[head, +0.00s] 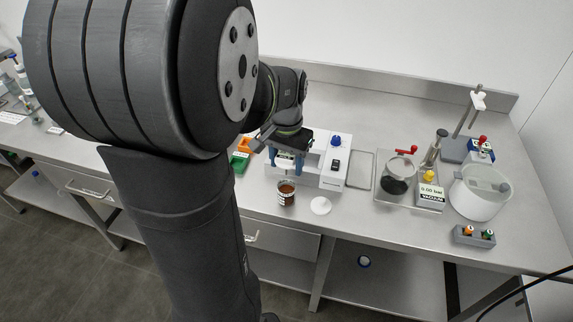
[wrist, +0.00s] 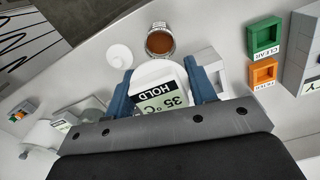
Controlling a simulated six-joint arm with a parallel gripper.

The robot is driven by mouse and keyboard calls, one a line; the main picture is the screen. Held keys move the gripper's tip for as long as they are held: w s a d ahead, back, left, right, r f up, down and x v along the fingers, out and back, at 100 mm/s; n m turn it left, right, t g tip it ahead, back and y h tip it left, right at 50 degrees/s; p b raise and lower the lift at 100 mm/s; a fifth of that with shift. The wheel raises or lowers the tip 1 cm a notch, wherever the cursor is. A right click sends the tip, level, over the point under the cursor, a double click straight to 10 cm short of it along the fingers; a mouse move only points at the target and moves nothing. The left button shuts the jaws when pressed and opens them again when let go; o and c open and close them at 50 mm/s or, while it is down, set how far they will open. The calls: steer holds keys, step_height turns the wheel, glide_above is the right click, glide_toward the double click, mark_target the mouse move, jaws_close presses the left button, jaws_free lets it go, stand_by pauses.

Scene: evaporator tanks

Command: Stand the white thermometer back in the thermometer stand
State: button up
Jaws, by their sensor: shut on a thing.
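My gripper (wrist: 163,95) is shut on the white thermometer (wrist: 150,72), whose display reads 35 °C and HOLD. The white head sits between the two blue fingers, and its lower part is hidden in the wrist view. In the head view my gripper (head: 285,162) is at the white apparatus with the blue knob (head: 335,150), behind the beaker of brown liquid (head: 286,193). The beaker also shows just beyond the thermometer in the wrist view (wrist: 160,40). A grey stand with a rod and a white clip (head: 478,100) is at the back right; I cannot tell whether it is the thermometer stand.
A white disc (head: 320,205) lies right of the beaker. Green (head: 239,162) and orange (head: 244,145) trays lie left of my gripper. A glass vessel with dark contents (head: 395,182), a pressure display (head: 430,195) and a white tub (head: 480,195) stand to the right.

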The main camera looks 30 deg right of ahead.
steer(key=w+d, duration=0.2)
steer(key=w, duration=0.7)
steer(key=w+d, duration=0.3)
steer(key=w, duration=0.7)
steer(key=w+d, duration=0.3)
steer(key=w, duration=0.7)
steer(key=shift+w+d+f, duration=0.15)
steer(key=shift+w+d, duration=0.05)
steer(key=shift+d, duration=0.05)
steer(key=shift+f, duration=4.45)
steer(key=o, duration=1.1)
